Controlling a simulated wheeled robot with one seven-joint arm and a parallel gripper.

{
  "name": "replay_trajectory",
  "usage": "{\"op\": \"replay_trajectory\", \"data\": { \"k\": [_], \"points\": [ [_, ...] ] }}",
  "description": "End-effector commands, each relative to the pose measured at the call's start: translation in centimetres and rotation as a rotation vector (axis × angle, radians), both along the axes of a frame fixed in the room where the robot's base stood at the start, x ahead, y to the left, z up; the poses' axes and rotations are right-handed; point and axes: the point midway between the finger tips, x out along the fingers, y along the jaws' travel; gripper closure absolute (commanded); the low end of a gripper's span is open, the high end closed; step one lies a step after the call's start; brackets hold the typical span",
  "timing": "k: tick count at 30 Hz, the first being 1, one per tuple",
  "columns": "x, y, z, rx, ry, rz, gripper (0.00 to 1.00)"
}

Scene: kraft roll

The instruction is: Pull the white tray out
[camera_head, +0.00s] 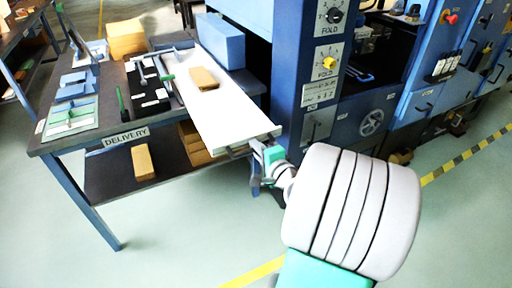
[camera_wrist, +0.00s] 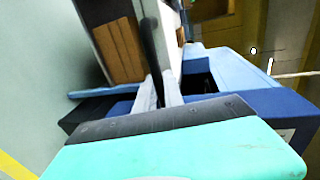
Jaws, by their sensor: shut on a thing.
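The white tray (camera_head: 222,118) is a long flat board on the dark table, its front end jutting past the table's edge. A tan packet (camera_head: 204,79) lies on it. A dark handle (camera_head: 238,153) is at its front end. My gripper (camera_head: 258,158) is at this end, shut on the handle. In the wrist view my gripper (camera_wrist: 160,90) has its pale fingers on either side of the dark handle (camera_wrist: 151,50). My arm hides part of the floor in front.
The table (camera_head: 50,144) bears a DELIVERY label, with tan boxes on its lower shelf (camera_head: 120,180). A blue box (camera_head: 220,42) stands beside the tray. The blue machine (camera_head: 288,80) stands close on the right. Floor (camera_head: 180,225) in front of the table is clear.

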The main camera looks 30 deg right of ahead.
Motion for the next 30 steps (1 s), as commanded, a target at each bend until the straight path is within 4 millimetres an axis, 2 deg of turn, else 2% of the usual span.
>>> {"op": "replay_trajectory", "data": {
  "k": [7, 8, 15, 23, 26, 30],
  "points": [
    [0.0, 0.1, -0.1, 0.004, 0.001, 0.002, 1.00],
    [0.0, 0.1, -0.1, 0.003, 0.001, 0.001, 0.85],
    [0.0, 0.0, 0.0, 0.002, 0.001, 0.001, 0.66],
    [-0.2, 0.0, 0.0, 0.001, 0.000, 0.000, 0.66],
    [-1.1, 0.0, 0.3, 0.001, 0.001, -0.003, 0.66],
    [-3.7, 0.0, 0.9, 0.001, 0.000, -0.008, 0.66]
  ]
}}
